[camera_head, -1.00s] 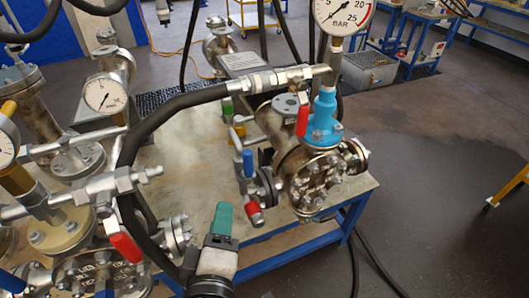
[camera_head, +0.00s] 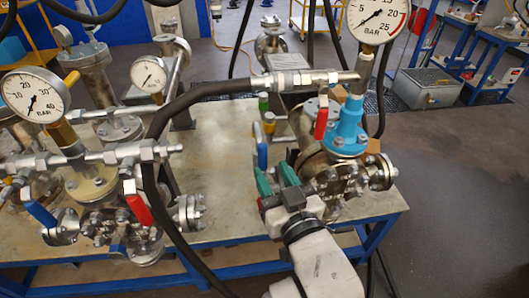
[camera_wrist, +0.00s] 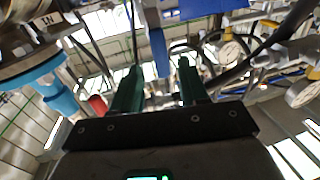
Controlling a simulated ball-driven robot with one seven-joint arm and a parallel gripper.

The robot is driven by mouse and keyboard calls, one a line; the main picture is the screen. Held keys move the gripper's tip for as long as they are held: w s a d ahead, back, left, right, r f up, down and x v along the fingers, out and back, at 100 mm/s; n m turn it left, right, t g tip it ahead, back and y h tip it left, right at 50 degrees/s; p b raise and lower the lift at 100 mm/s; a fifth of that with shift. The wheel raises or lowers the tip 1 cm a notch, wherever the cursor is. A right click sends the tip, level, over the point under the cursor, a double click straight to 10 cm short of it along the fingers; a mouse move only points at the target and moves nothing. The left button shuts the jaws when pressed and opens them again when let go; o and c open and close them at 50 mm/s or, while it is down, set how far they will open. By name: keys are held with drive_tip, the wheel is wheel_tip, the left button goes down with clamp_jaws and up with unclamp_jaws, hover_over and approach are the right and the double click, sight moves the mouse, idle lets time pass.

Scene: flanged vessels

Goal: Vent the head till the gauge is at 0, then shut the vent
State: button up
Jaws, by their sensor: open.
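The right vessel has a light-blue head (camera_head: 348,130) with a red lever (camera_head: 321,118) and a dial gauge (camera_head: 380,18) above. The gauge's needle points to the lower left, but I cannot read an exact value. A blue lever (camera_head: 262,152) hangs on the vessel's left side; it shows between the fingers in the wrist view (camera_wrist: 157,48). My gripper (camera_head: 276,177) is open, its green fingers just below and in front of that lever. In the wrist view the fingertips (camera_wrist: 160,66) are apart with nothing clamped. My gripper hides part of the lower valve.
A second vessel with a cream head (camera_head: 92,185), a large gauge (camera_head: 35,95), a blue lever (camera_head: 40,212) and a red lever (camera_head: 138,208) stands at left. A black hose (camera_head: 185,98) arches between the vessels. The bench middle (camera_head: 222,135) is mostly clear.

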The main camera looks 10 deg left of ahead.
sight(264, 160)
drive_tip(key=p+x, duration=0.1)
drive_tip(key=x, duration=0.5)
drive_tip(key=shift+a, duration=0.1)
clamp_jaws()
idle(0.5)
